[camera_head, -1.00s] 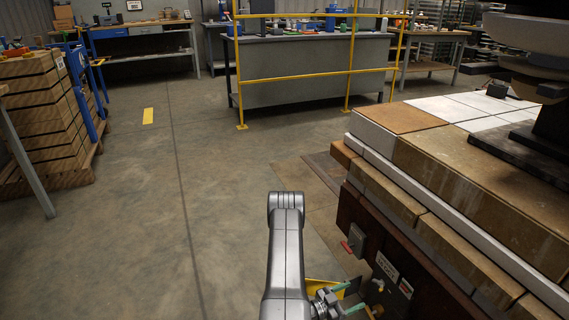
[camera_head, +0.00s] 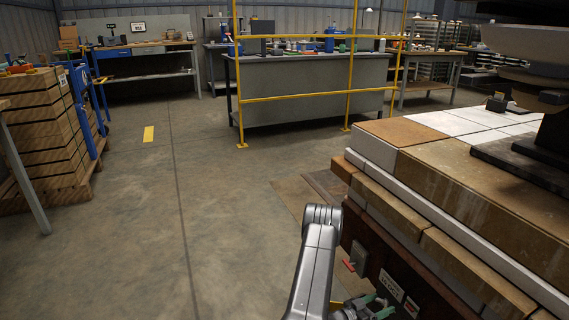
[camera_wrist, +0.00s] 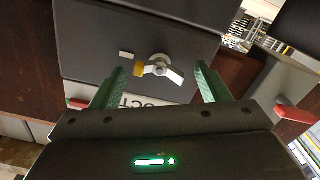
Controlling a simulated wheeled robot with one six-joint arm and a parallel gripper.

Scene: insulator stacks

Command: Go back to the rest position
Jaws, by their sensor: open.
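My gripper (camera_head: 376,306) shows at the bottom edge of the head view, beside the side of the brick-topped stand. In the wrist view my gripper (camera_wrist: 160,82) is open, with its two green fingers apart and nothing held between them. Beyond the fingertips is a small pale lever with a yellowish end (camera_wrist: 158,67) on a dark box (camera_wrist: 135,40). The lever seems to lie past the fingers; I cannot tell the exact gap. My grey arm runs up from the bottom of the head view and bends down to the gripper.
The brick-topped stand (camera_head: 440,210) fills the right, with a red-handled switch (camera_head: 355,258) and labels on its side. A yellow railing (camera_head: 310,95) stands before a grey bench (camera_head: 300,85). A slatted wooden stack (camera_head: 45,140) is at left. The middle floor is clear.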

